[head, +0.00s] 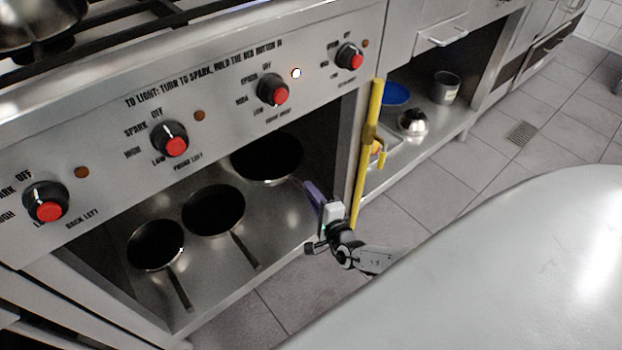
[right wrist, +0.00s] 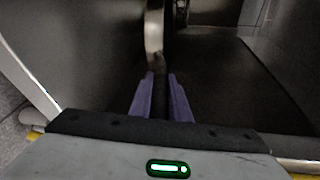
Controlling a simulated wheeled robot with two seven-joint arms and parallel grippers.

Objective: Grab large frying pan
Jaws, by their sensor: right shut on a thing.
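The large frying pan (head: 267,160), dark inside, sits at the back right of the open shelf under the stove. My right gripper (head: 315,193) reaches in at the shelf's right side, beside this pan. In the right wrist view the purple fingers (right wrist: 161,90) are closed around a dark, narrow handle, with a lighter metal part (right wrist: 153,32) beyond it. The handle is mostly hidden by my gripper in the head view. My left gripper is not in view.
Two smaller pans, one medium (head: 214,208) and one small (head: 155,243), lie to the left on the same shelf, handles toward the front. A yellow upright bar (head: 369,135) stands right of the opening. A pale rounded surface (head: 520,270) fills the lower right.

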